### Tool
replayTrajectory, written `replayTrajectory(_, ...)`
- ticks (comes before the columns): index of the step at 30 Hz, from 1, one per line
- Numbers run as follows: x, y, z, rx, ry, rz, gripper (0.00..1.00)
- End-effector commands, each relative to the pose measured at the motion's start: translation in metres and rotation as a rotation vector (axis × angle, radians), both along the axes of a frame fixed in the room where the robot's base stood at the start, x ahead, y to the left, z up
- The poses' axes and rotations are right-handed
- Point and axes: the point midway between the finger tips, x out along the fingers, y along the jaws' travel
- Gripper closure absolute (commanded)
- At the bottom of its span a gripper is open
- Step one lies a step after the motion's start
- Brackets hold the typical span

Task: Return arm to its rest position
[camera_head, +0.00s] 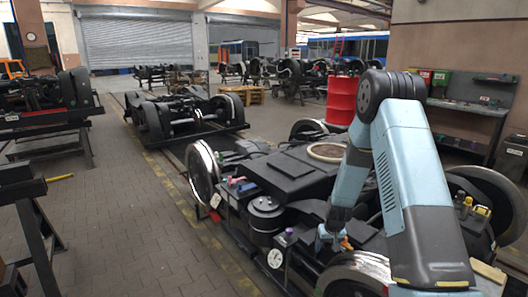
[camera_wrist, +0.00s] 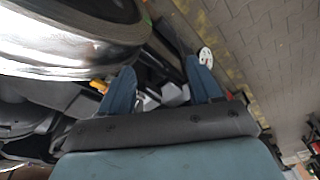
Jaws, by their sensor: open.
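My gripper (camera_head: 328,240) hangs at the lower end of my light-blue arm, low over the near side of the large dark bogie (camera_head: 288,172). In the wrist view my gripper (camera_wrist: 162,68) shows two blue fingers spread apart with nothing held between them. Behind the fingers are small grey block-like parts (camera_wrist: 172,95) of the bogie. My arm rises to a dark elbow and bends down again, hiding part of the bogie's right side. Whether the fingers touch the bogie cannot be told.
A shiny wheel (camera_wrist: 75,45) is close by at upper left in the wrist view. Small coloured items (camera_head: 240,186) lie on the bogie. A red drum (camera_head: 341,101) stands behind it. Another bogie (camera_head: 185,115) stands further back.

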Motion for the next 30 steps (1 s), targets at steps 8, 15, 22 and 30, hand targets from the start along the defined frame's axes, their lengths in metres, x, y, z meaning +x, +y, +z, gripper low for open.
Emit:
replayTrajectory(8, -0.010, 0.003, 0.102, 0.000, -0.045, 0.001, 0.36)
replayTrajectory(15, -0.033, 0.007, 0.181, -0.003, -0.079, 0.000, 0.36)
replayTrajectory(22, -0.065, 0.010, 0.249, -0.005, -0.112, -0.004, 0.36)
replayTrajectory(30, -0.114, 0.012, 0.318, -0.010, -0.150, -0.011, 0.36)
